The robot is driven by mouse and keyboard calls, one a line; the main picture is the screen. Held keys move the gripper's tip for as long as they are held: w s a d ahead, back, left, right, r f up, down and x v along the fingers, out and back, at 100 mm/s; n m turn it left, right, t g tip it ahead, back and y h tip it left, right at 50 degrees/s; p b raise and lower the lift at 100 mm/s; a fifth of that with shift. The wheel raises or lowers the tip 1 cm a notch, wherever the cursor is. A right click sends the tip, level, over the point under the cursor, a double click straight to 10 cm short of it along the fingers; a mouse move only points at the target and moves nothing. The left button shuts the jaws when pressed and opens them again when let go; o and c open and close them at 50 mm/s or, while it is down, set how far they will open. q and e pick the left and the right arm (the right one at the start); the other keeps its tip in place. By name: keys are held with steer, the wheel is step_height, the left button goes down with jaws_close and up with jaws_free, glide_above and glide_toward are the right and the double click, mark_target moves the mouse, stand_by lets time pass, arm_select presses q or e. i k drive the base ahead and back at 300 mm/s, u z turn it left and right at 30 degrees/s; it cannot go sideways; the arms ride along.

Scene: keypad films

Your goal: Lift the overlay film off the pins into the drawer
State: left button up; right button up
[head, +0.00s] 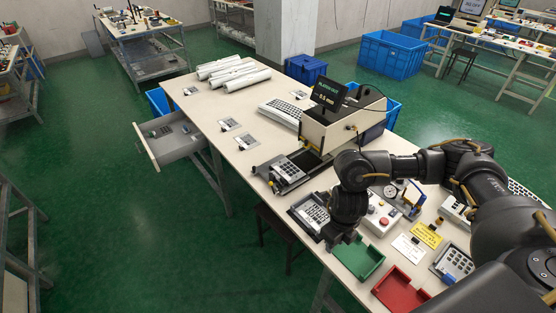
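The drawer (185,148) stands open on the left side of the table, with a few small keypad-like pieces (161,131) inside. A grey fixture with a keypad face (281,171) sits at the table's front edge, below the machine. A second dark-framed keypad piece (309,212) lies nearer me, beside my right gripper. I cannot tell which of them bears the overlay film, and the pins are too small to make out. My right gripper (334,240) points down next to the green tray; its fingers are too dark to read. My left gripper is out of view.
A machine with a lit display (328,96) stands at the table's back edge. A green tray (358,259) and a red tray (401,290) lie in front. White rolls (235,72) and loose keypad pieces (245,142) lie on the far half. Bare tabletop (205,105) shows between them.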

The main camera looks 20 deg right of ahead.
mark_target(288, 171)
steer(key=z, duration=0.05)
steer(key=i, duration=1.2)
